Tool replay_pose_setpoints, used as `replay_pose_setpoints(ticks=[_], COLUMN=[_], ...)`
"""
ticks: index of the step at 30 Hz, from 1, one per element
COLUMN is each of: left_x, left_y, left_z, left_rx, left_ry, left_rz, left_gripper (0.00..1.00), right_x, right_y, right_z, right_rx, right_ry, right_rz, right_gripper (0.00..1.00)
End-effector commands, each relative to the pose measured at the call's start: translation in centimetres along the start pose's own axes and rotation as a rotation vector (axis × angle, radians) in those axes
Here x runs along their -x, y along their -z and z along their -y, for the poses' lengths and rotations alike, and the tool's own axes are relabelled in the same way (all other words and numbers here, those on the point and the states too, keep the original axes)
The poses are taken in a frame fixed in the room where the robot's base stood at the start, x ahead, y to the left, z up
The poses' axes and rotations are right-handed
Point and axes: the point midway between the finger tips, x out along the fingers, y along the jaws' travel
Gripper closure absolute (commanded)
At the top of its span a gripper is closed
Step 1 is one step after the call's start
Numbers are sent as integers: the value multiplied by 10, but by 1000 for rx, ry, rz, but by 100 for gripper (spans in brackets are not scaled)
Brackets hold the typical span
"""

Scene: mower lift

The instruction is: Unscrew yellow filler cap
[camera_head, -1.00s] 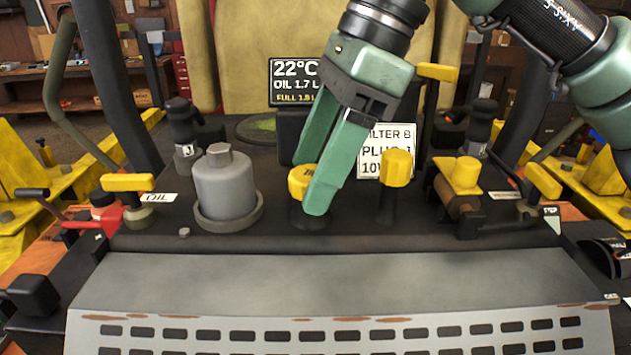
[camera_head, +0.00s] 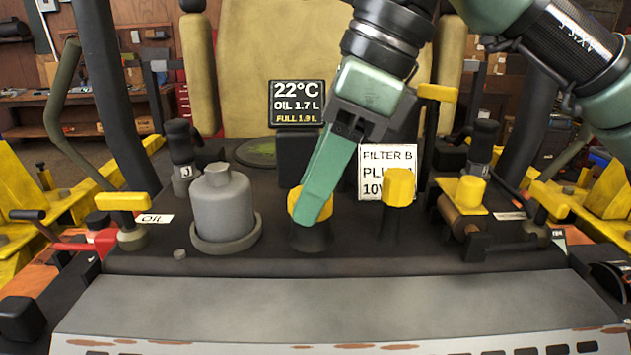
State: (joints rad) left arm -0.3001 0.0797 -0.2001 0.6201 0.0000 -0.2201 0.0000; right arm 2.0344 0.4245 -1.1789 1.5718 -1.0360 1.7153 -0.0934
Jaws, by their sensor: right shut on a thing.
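A yellow cap (camera_head: 295,200) sits on a short black neck (camera_head: 311,238) in the middle of the dark machine deck. My right gripper (camera_head: 312,212) comes down from the upper right and is shut on this cap. One green finger covers much of the cap's front, and the other finger is hidden behind it. I cannot tell whether the cap has lifted off its neck. A second yellow cap (camera_head: 398,186) stands on a black neck to the right, apart from the gripper. My left gripper is not in view.
A grey canister (camera_head: 222,208) stands left of the held cap. A display sign (camera_head: 296,103) and a white label (camera_head: 378,160) stand behind. Yellow-topped levers (camera_head: 122,201) and a yellow-capped roller part (camera_head: 469,190) flank the deck. The grey front panel (camera_head: 300,305) is clear.

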Motion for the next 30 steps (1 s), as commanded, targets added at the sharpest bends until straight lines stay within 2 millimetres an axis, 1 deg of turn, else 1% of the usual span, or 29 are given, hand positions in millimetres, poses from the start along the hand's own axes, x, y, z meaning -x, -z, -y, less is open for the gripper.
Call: replay_pose_setpoints(ticks=[1, 2, 3, 4, 8, 20, 21, 22, 30], left_x=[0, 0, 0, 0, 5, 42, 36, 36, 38], left_y=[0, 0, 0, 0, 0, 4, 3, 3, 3], left_z=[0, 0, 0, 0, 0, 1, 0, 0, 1], left_rx=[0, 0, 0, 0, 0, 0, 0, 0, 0], left_ry=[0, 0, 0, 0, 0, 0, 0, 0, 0], left_rz=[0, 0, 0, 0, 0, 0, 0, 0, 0], left_gripper=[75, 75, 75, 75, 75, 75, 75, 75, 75], right_x=[-1, -1, -1, -1, 0, 2, -2, -2, 1], right_y=[0, 0, 0, 0, -1, -2, 0, 0, -1], right_z=[-1, -1, -1, -1, -1, 0, 0, 0, 1], right_rx=[2, 2, 2, 2, 24, 323, 318, 317, 312], right_ry=[-3, -3, -4, -4, -15, -143, -137, -135, -132], right_rz=[-2, -2, -2, -2, -3, -3, -3, -4, -2], right_gripper=[77, 86, 97, 100, 100, 100, 100, 100, 100])
